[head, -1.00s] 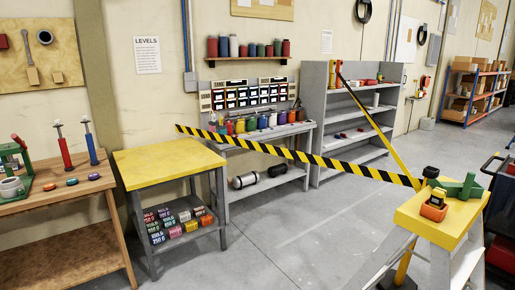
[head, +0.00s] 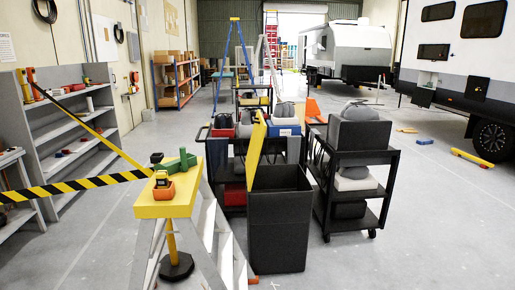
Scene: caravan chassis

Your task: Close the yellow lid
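The yellow lid (head: 257,148) stands raised and tilted at the left edge of a tall dark grey bin (head: 280,228). The bin stands on the floor near the middle of the head view, and its top looks open. The inside of the bin is too dark to make out. My gripper is not in view.
Left of the bin stands a yellow-topped step stand (head: 170,199) with a green tool and an orange box. A black and yellow barrier tape (head: 75,186) runs left from it. A black cart (head: 365,190) stands close on the bin's right. The floor in front is clear.

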